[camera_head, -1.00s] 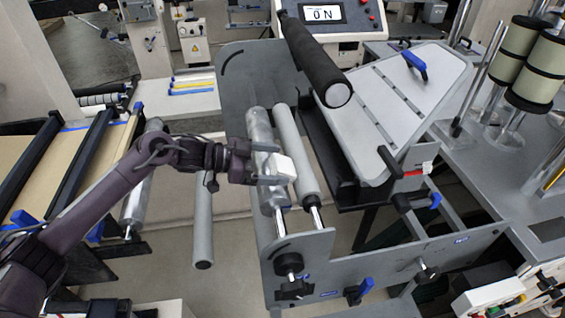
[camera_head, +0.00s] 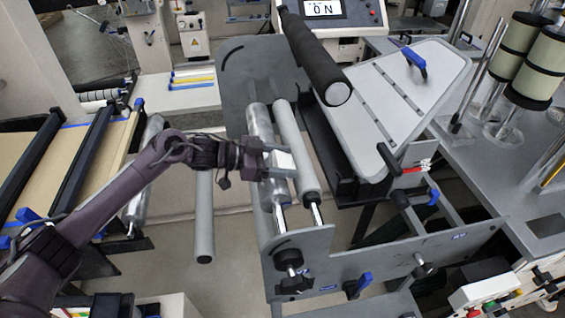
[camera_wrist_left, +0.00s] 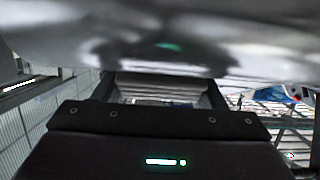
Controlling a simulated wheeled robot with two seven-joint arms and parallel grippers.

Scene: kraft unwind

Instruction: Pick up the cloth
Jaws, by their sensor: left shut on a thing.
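In the left wrist view the pale layered cloth (camera_wrist_left: 165,88) lies between the dark gripper body and a blurred shiny roller (camera_wrist_left: 150,35) across the top. Part of the cloth is hidden by the fingers. My right gripper is not in view.
A second grey roller (camera_head: 297,150) runs close beside the metal one. A black roller (camera_head: 310,50) and a slanted grey panel (camera_head: 400,95) stand to the right. The machine's front plate (camera_head: 380,262) has knobs. A loose grey roller (camera_head: 204,215) is at the left.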

